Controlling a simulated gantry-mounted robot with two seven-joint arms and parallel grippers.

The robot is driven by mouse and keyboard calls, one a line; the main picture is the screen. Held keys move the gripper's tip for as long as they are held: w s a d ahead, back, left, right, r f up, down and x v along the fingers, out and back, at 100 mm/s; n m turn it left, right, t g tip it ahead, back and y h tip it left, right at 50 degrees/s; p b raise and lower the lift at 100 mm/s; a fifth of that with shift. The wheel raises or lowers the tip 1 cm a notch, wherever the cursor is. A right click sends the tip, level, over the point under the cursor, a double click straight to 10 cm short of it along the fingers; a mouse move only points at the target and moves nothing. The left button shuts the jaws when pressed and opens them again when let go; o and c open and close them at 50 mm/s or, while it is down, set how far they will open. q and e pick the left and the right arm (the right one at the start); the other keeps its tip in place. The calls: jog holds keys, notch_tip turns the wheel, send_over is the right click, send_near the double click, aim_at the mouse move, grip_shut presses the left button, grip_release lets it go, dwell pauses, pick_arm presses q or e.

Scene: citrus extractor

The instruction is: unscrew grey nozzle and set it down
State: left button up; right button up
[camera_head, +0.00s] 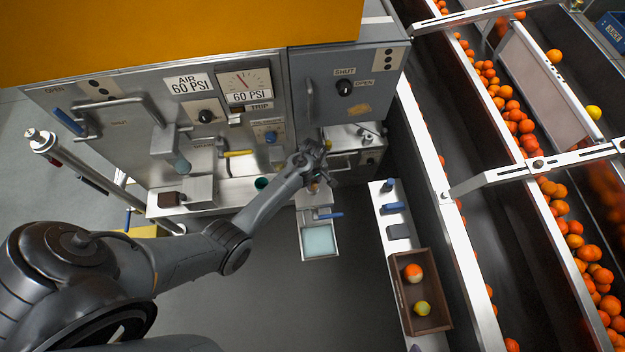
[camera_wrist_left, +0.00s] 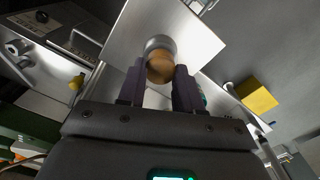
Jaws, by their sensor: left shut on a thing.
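My left gripper (camera_head: 318,174) is at the machine's front, above a small shelf with a pale blue tray (camera_head: 320,240). In the left wrist view its two dark fingers (camera_wrist_left: 160,76) are closed around a round piece with a brown-orange end. The grey nozzle (camera_wrist_left: 160,43) shows as a grey collar just beyond that end, against a pale metal plate. I cannot tell whether the nozzle is still threaded on. In the head view my wrist and fingers mostly hide it. My right gripper is not in view.
A blue-handled valve (camera_head: 328,215) is right by the tray. A white bench (camera_head: 378,205) to the right carries a brown box (camera_head: 432,318) with an orange and a yellow fruit. A conveyor of oranges (camera_head: 520,130) runs beyond it. The dark floor between is clear.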

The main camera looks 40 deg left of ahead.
pick_arm(q)
jog(key=n, duration=0.4)
jog(key=shift+d, duration=0.1)
jog(key=n, duration=0.5)
jog(key=shift+s, duration=0.1)
jog(key=o, duration=0.8)
jog(key=m, duration=0.5)
jog(key=shift+m, duration=0.4)
jog(key=m, duration=0.6)
